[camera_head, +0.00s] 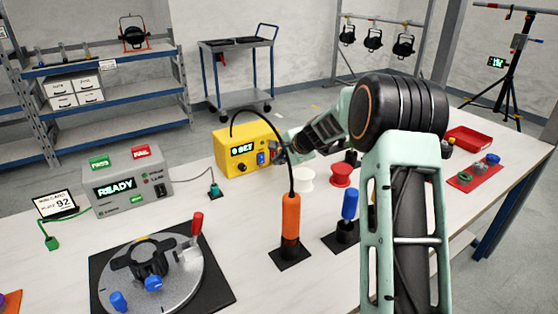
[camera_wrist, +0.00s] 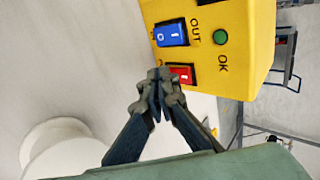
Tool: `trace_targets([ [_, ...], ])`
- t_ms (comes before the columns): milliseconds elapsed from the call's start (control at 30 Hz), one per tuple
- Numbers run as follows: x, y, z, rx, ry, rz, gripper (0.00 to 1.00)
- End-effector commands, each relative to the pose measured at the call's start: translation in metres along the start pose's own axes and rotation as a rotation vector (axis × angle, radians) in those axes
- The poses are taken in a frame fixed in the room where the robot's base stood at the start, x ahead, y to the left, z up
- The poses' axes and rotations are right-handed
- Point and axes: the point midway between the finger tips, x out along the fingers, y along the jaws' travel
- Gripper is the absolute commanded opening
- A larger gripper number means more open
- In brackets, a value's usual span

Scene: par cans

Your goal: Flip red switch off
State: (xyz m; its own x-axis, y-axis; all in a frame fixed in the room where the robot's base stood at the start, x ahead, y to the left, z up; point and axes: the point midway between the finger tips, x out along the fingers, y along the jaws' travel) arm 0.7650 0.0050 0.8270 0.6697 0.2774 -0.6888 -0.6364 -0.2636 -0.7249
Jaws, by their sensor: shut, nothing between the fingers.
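The red switch (camera_wrist: 182,73) is a rocker on the face of a yellow box (camera_wrist: 245,55), beside a blue rocker switch (camera_wrist: 170,33) and a green button marked OK. A pale mark shows on the red rocker; I cannot tell which way it is pressed. My gripper (camera_wrist: 160,78) is shut and empty, with its fingertips right by the red switch and covering part of its edge. I cannot tell whether they touch it. In the head view the yellow box (camera_head: 232,138) stands on the table with a lit display, and my gripper (camera_head: 281,148) is at its right end.
White (camera_head: 301,180) and red (camera_head: 341,174) spools stand close by my gripper. An orange handle (camera_head: 291,222) with a black cable and a blue-handled tool (camera_head: 349,205) stand nearer. A grey READY box (camera_head: 128,180) is left.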

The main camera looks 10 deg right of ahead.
Motion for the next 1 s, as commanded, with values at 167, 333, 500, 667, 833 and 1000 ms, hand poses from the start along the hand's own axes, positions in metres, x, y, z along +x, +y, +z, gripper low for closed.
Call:
trace_targets([
  [167, 0.002, 0.002, -0.001, 0.001, 0.0, -0.009, 0.0],
  [333, 0.007, 0.004, -0.001, 0.001, 0.0, -0.033, 0.0],
  [500, 0.01, 0.003, -0.001, 0.002, 0.001, -0.065, 0.0],
  [667, 0.007, -0.002, 0.0, 0.001, 0.0, -0.085, 0.0],
  [833, 0.007, -0.003, 0.0, 0.001, 0.0, -0.083, 0.0],
  [1000, 0.003, -0.006, 0.0, 0.0, 0.0, -0.084, 0.0],
])
